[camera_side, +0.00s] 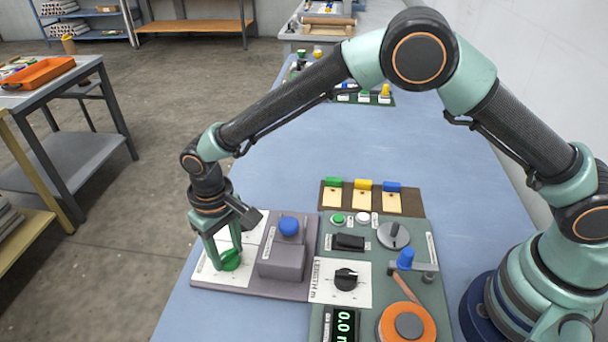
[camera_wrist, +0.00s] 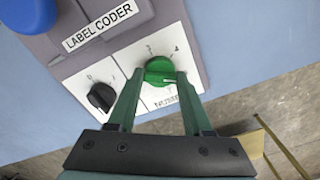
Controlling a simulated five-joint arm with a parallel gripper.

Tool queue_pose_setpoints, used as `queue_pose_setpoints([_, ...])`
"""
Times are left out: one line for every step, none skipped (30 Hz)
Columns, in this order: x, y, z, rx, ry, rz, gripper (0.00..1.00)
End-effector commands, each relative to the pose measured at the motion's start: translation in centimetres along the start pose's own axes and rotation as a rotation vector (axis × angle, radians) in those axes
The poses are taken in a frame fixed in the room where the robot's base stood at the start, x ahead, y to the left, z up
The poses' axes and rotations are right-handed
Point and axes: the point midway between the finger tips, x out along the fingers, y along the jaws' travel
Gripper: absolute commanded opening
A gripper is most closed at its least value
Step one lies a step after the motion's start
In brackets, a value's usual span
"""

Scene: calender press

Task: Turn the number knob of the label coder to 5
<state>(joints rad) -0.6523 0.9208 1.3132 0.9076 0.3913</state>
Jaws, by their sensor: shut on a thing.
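The label coder (camera_side: 280,290) is a mauve-grey panel at the left front of the bench, with a raised block and white dial plates. Its green number knob (camera_side: 231,262) sits at the panel's lower left. The knob also shows in the wrist view (camera_wrist: 160,70) on a white dial with small digits, among them 3 and 4 on the far side. My gripper (camera_side: 222,256) points down, its two green fingers shut on the knob, one on each side. Some digits are hidden by the fingers, and the exact pointer setting cannot be told.
A black knob (camera_wrist: 101,97) sits left of the green one in the wrist view. A blue button (camera_side: 289,226) tops the coder's block. A green-grey control panel (camera_side: 378,277) with knobs, display and an orange wheel (camera_side: 406,325) lies right. The bench (camera_side: 300,150) behind is mostly clear.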

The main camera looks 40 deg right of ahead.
Motion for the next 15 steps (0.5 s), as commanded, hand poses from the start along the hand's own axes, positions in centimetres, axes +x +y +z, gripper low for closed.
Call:
queue_pose_setpoints([-0.21,0.01,0.0,0.001,-0.001,0.001,0.0])
queue_pose_setpoints([-0.21,0.01,0.0,0.001,-0.001,0.001,0.0])
queue_pose_setpoints([-0.21,0.01,0.0,0.001,-0.001,0.001,0.0])
queue_pose_setpoints([-0.21,0.01,0.0,0.001,-0.001,0.001,0.0])
queue_pose_setpoints([-0.21,0.01,0.0,0.001,-0.001,0.001,0.0])
queue_pose_setpoints([-0.22,0.01,0.0,0.0,-0.001,0.0,0.0])
queue_pose_setpoints([-0.22,0.01,0.0,0.0,-0.001,0.0,0.0])
queue_pose_setpoints([-0.22,0.01,0.0,0.0,-0.001,0.0,0.0])
queue_pose_setpoints([-0.22,0.01,0.0,0.0,-0.001,0.0,0.54])
queue_pose_setpoints([-0.21,0.01,0.01,0.0,-0.002,0.001,0.66])
queue_pose_setpoints([-0.19,0.01,0.01,0.0,-0.001,0.001,0.77])
queue_pose_setpoints([-0.17,0.01,0.0,0.0,-0.001,0.0,0.81])
queue_pose_setpoints([-0.16,0.01,0.0,0.0,-0.001,0.0,0.81])
queue_pose_setpoints([-0.14,0.01,0.0,0.0,-0.001,0.0,0.81])
queue_pose_setpoints([-0.12,0.01,0.0,0.0,-0.001,0.0,0.81])
